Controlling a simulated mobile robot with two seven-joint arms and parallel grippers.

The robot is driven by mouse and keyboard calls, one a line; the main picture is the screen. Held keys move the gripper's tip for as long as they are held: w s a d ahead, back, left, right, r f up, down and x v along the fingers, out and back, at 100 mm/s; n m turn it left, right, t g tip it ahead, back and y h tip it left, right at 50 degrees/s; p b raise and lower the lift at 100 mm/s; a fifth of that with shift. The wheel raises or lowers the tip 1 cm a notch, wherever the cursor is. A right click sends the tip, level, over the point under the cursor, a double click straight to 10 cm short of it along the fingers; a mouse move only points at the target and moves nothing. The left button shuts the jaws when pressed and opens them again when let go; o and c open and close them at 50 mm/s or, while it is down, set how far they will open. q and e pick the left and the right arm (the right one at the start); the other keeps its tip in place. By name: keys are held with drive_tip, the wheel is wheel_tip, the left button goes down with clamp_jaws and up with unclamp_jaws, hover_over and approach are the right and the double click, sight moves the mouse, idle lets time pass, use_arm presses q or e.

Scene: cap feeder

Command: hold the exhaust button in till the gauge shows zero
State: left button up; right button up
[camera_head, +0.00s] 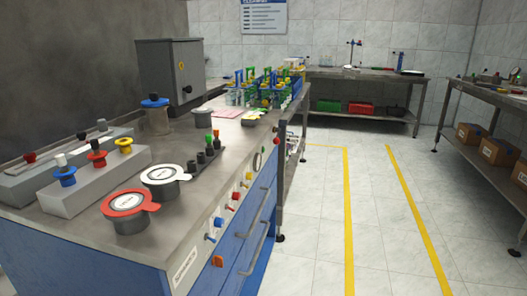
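Neither of my grippers shows in the head view. The bench (185,215) with blue fronts stands at left. Along its front edge is a row of small coloured controls: blue ones (210,238), red ones (231,208) and yellow ones (247,184). Which of them, if any, is the exhaust button I cannot tell. A small round dial-like disc (257,162) sits further along that edge and may be the gauge. It is too small and oblique to read a needle. An orange piece (217,261) sits low on the front.
On the bench are a red-rimmed pot (130,211), a white-rimmed pot (165,181), grey blocks with coloured knobs (95,180), a blue-lidded jar (156,115) and a grey cabinet (170,70). Bottle racks (265,90) stand at the far end. Yellow-lined floor (380,220) at right is clear.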

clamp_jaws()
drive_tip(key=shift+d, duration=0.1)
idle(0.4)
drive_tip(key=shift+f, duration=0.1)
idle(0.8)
